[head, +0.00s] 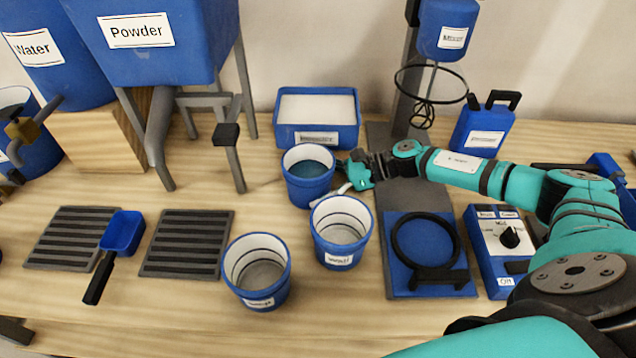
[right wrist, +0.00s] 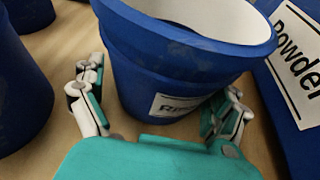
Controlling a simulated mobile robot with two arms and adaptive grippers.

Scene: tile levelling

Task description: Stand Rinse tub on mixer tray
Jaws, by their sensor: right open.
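The Rinse tub (head: 308,192) is a blue round tub with dark liquid-looking contents, upright on the wooden table left of the mixer stand. In the right wrist view the tub (right wrist: 140,75) shows a partly hidden label starting "Rin". My right gripper (head: 350,178) is at its right side, low down. In the wrist view my right gripper (right wrist: 160,112) is open, with one finger on each side of the tub. My left gripper is not in view.
Two more blue tubs (head: 340,250) (head: 257,288) stand close in front. A blue box with white contents (head: 317,137) is behind the Rinse tub. A control box (head: 492,280) is right of the ring plate. A whisk (head: 424,115) hangs above the mixer base.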

